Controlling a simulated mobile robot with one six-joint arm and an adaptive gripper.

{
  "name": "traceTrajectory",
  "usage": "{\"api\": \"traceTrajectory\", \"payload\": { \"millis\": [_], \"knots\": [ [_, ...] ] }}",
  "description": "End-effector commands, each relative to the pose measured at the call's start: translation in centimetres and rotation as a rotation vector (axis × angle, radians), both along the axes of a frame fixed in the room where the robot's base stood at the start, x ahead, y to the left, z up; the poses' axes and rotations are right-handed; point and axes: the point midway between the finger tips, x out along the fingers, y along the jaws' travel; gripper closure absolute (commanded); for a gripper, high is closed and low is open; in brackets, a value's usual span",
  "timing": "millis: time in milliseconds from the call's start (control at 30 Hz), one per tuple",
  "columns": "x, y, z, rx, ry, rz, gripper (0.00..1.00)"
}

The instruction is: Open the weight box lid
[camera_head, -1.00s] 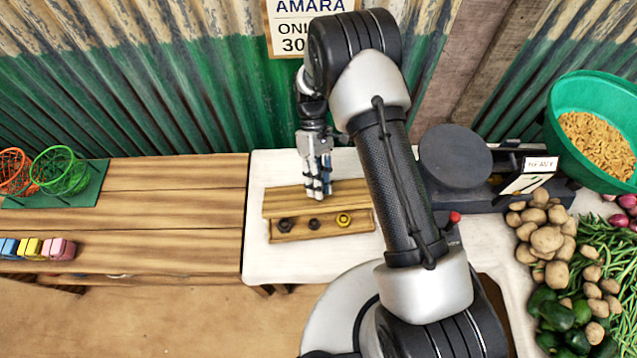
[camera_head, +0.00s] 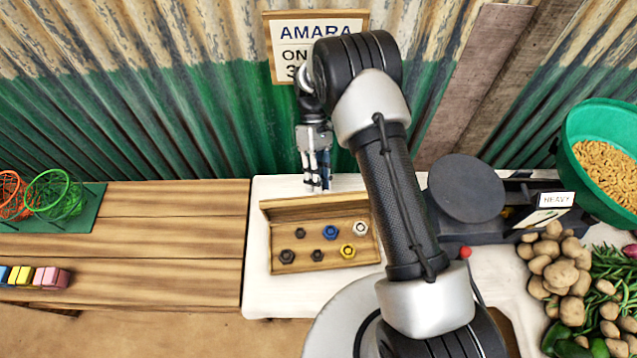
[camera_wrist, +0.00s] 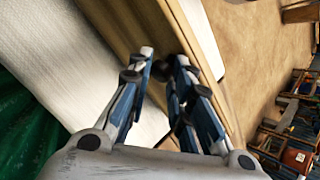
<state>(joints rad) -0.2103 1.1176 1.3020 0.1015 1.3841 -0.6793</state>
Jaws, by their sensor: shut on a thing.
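The wooden weight box (camera_head: 325,262) stands on the white tabletop with its lid (camera_head: 290,209) raised at the back, tilted up above the box. Its inside shows metal weights: dark ones at the left, a blue one (camera_head: 330,232), a yellow one (camera_head: 347,251) and a silver one (camera_head: 361,228). My gripper (camera_head: 318,186) is at the lid's upper edge, shut on the lid. In the wrist view my gripper's blue-grey fingers (camera_wrist: 163,72) lie against the wood; the exact contact is partly hidden.
My arm passes right of the box. A dark scale (camera_head: 467,190) with a round pan stands to the right, near potatoes (camera_head: 555,265) and a green basin (camera_head: 600,125). Wire baskets (camera_head: 58,195) and coloured blocks (camera_head: 35,277) lie left. The corrugated wall is close behind.

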Motion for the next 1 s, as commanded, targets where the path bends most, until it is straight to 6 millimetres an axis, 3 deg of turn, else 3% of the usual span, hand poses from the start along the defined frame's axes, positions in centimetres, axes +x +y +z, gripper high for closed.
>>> {"api": "traceTrajectory", "payload": {
  "millis": [33,533,567,867,1000],
  "knots": [
    [0.28,-0.32,-1.62,-0.005,-0.019,-0.002,1.00],
    [0.16,-0.41,-1.77,-0.006,-0.014,-0.003,1.00],
    [0.15,-0.42,-1.77,-0.006,-0.013,-0.002,0.80],
    [0.03,-0.13,-1.78,-0.005,-0.011,-0.004,0.60],
    [0.01,0.03,-1.76,-0.004,-0.012,-0.006,0.59]
  ]
}}
